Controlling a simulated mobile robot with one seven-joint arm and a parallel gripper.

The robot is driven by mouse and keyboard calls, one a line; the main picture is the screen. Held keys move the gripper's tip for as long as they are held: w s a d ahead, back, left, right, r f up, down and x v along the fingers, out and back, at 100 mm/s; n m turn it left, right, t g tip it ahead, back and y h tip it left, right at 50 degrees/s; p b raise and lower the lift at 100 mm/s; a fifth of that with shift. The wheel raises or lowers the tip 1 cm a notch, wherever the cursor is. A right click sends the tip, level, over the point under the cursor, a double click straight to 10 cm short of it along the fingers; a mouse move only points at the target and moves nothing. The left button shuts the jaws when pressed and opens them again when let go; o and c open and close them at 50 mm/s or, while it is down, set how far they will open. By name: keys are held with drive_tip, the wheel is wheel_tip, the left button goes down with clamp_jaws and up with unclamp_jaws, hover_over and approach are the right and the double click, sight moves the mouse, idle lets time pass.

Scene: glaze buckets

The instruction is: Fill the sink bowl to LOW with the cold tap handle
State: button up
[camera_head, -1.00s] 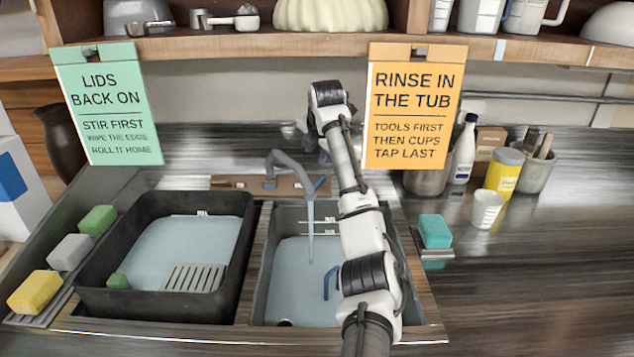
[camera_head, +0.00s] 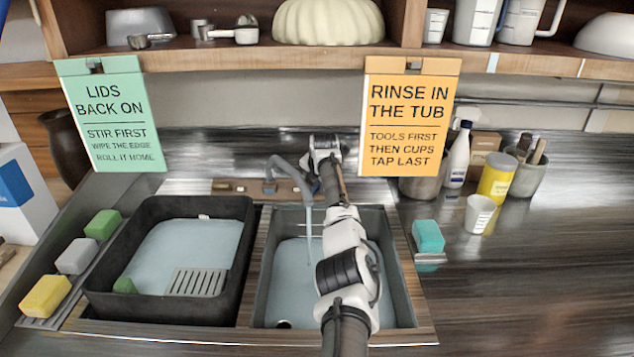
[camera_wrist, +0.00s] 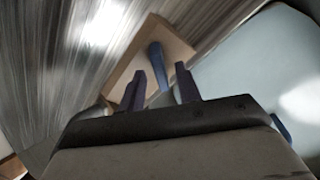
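The grey sink bowl (camera_head: 264,290) is right of the black tub and holds pale blue water. A thin stream (camera_head: 309,240) falls into it from the grey tap spout (camera_head: 292,168). My arm crosses the bowl and hides part of its back wall; I cannot read the water against any level mark. The blue cold tap handle (camera_wrist: 156,52) stands up from a wooden block in the wrist view. My gripper (camera_wrist: 160,70) is open, with its two dark fingers apart and the handle between and just beyond their tips. In the head view my gripper is hidden behind my arm.
The black tub (camera_head: 245,270) stands left of the bowl, with sponges farther left. Two hanging signs, green (camera_head: 110,115) and orange (camera_head: 408,120), flank my arm. A teal sponge (camera_head: 428,236), a white cup (camera_head: 480,213) and a yellow canister (camera_head: 497,178) stand right. The right front counter is clear.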

drive_tip(key=shift+w+f, duration=0.2)
drive_tip(key=shift+f, duration=0.25)
drive_tip(key=shift+c, duration=0.2)
clamp_jaws()
drive_tip(key=m+b, duration=0.1)
drive_tip(key=m, duration=0.3)
drive_tip(key=shift+m, duration=0.4)
drive_tip(key=shift+m+t+y, duration=0.3)
drive_tip(key=shift+m+t, duration=0.2)
drive_tip(key=shift+m, duration=2)
